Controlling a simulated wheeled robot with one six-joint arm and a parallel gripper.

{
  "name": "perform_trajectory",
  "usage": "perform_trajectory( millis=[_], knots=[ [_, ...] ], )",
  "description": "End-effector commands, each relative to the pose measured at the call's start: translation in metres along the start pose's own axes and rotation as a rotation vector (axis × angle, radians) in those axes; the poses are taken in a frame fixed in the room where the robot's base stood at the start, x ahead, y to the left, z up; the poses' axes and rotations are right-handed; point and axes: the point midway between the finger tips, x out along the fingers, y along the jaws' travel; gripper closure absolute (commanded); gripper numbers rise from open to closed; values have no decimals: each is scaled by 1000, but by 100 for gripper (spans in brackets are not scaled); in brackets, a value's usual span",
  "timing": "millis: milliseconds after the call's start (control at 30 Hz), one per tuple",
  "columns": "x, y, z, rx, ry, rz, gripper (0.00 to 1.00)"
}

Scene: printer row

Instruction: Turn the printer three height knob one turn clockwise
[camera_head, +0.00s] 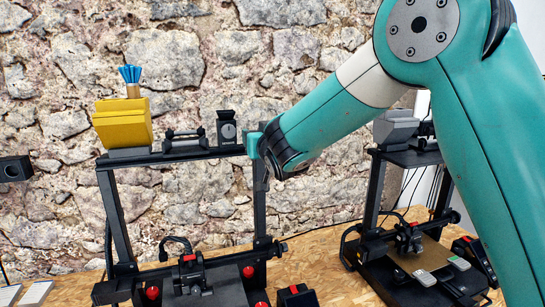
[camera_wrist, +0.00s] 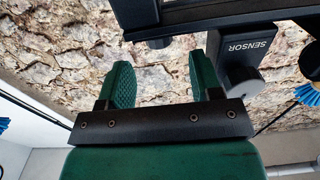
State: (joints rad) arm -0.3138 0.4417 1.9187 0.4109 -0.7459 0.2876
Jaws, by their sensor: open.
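My gripper (camera_wrist: 160,60) is open in the wrist view, with two green textured fingers apart and nothing between them. In the head view my arm reaches to the top right of the middle printer's frame (camera_head: 110,205), and the fingers are hidden. Beside the right finger in the wrist view is a dark box labelled SENSOR (camera_wrist: 258,42) with a round grey knob (camera_wrist: 243,80), apart from the fingers. A small black box with a round dial (camera_head: 227,130) stands on the frame's top bar. No printer number is readable, and I cannot tell which part is the height knob.
A yellow box (camera_head: 122,122) with a blue brush (camera_head: 130,74) sits on the top bar's left end. Another printer (camera_head: 415,235) stands at right, partly behind my arm. The wooden bench (camera_head: 325,262) shows bare between the printers. A rough stone wall (camera_head: 60,190) is behind.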

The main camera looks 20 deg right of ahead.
Motion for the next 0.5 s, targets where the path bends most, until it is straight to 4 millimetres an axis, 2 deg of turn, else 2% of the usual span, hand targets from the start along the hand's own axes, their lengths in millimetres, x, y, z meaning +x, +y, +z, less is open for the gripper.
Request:
perform_trajectory(
  millis=[33, 100, 300, 500],
  knots=[
    [-15, -1, 6, 0, 3, -3, 41],
    [-34, -1, 6, 0, 3, -3, 41],
    [-83, -1, 5, 0, 3, -4, 41],
    [-114, -1, 3, 0, 2, -3, 41]
  ],
)
